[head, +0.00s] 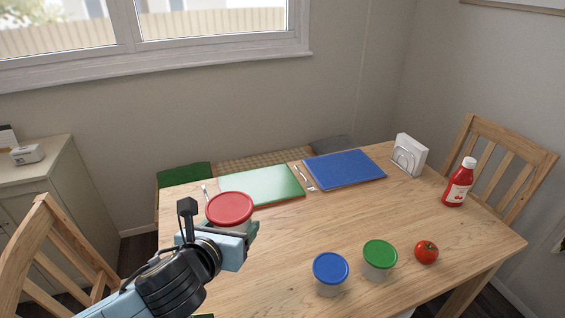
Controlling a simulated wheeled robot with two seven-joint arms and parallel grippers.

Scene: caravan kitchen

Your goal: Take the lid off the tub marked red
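The tub marked red has a round red lid (230,207) seated on top, and a strip of its pale body (229,228) shows below the rim. My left gripper (246,238) comes in from the lower left and is closed around the tub's side, below the lid. The lid looks larger than the other lids, so the tub appears held above the table. The far finger is mostly hidden behind the tub. My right gripper is not in view.
A blue-lidded tub (330,269), a green-lidded tub (380,255) and a tomato (426,252) stand at the front right of the table (290,230). The table's middle is clear.

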